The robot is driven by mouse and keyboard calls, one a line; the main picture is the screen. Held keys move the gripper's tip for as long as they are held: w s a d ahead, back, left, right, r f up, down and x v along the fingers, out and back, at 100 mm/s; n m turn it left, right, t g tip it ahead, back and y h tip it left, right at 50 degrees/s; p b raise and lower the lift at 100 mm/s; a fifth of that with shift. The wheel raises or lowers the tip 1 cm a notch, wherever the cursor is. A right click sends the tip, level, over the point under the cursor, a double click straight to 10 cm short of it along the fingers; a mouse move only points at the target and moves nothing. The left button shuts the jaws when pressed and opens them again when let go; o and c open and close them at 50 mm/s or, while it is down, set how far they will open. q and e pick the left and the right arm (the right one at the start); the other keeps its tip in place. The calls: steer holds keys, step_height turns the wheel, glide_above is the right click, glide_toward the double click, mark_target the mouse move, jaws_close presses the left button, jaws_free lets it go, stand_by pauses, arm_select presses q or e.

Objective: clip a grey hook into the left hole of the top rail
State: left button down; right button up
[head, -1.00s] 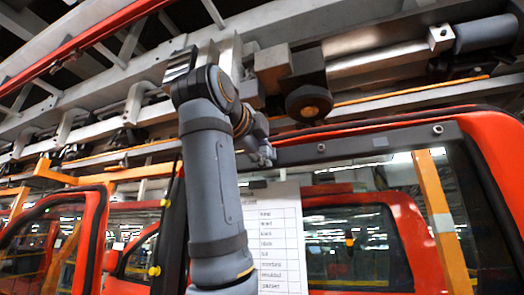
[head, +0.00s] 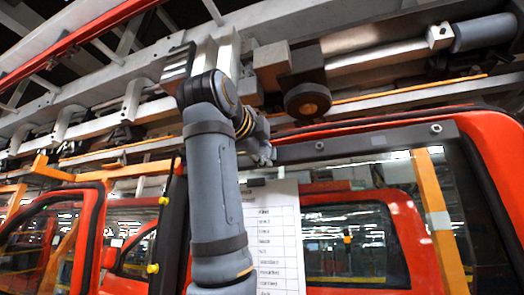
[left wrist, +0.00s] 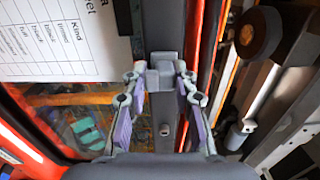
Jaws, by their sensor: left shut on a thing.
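The top rail (head: 380,141) is a dark grey bar across the red door frame, with round holes showing in its middle and right parts. It also runs up and down the middle of the left wrist view (left wrist: 165,25). My left gripper (head: 262,152) is at the rail's left part. In the left wrist view my left gripper (left wrist: 160,82) is shut on a small grey hook (left wrist: 162,68) held in front of the rail. The left hole is not visible, and I cannot tell whether the hook sits in it. My right gripper is out of view.
A white printed sheet (head: 277,230) hangs below the rail, close to my left arm. A dark round roller (head: 307,101) and metal beams lie just above the rail. An orange post (head: 440,220) stands at the right. Other red doors stand behind.

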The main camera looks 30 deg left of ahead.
arm_select(q)
steer(key=c, duration=1)
jaws_free()
steer(key=shift+w, duration=0.1)
steer(key=v, duration=0.8)
steer(key=shift+w+r, duration=0.1)
steer(key=shift+r, duration=5)
